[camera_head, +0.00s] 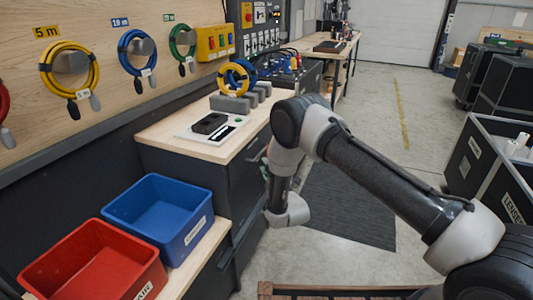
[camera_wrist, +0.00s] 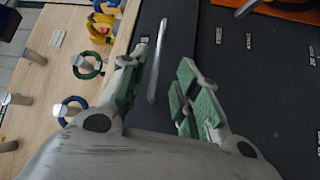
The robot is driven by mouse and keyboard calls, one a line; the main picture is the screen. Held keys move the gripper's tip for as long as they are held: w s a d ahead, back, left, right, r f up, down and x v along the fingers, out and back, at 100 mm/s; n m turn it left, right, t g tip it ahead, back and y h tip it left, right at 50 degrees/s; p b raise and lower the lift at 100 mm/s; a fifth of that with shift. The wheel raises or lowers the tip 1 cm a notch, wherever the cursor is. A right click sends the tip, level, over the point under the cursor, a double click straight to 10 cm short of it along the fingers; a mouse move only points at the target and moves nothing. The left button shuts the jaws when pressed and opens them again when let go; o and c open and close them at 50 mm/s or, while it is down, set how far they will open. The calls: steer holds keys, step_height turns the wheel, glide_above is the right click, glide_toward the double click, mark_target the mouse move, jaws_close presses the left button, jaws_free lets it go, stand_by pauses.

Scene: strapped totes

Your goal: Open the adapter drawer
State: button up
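A dark cabinet (camera_head: 240,188) with drawer fronts stands under the wooden worktop. In the wrist view its dark front (camera_wrist: 215,75) fills the middle and right. A silver bar handle (camera_wrist: 157,60) runs along this front, just beyond and between the fingers of my gripper (camera_wrist: 160,88). The gripper has green pads, is open and holds nothing; no contact with the handle shows. In the head view my arm hides most of the gripper, beside the cabinet front. I cannot tell which drawer is the adapter drawer, as the small labels are unreadable. No drawer stands visibly open.
A blue bin (camera_head: 160,215) and a red bin (camera_head: 95,265) stand at the lower left. Coiled cables, such as the yellow one (camera_head: 68,70), hang on the wooden wall. A dark mat (camera_head: 350,205) lies on open floor. Black cases (camera_head: 490,165) stand at right.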

steer(key=x, duration=0.8)
steer(key=shift+n, duration=0.3)
steer(key=shift+s+r, duration=0.1)
jaws_close()
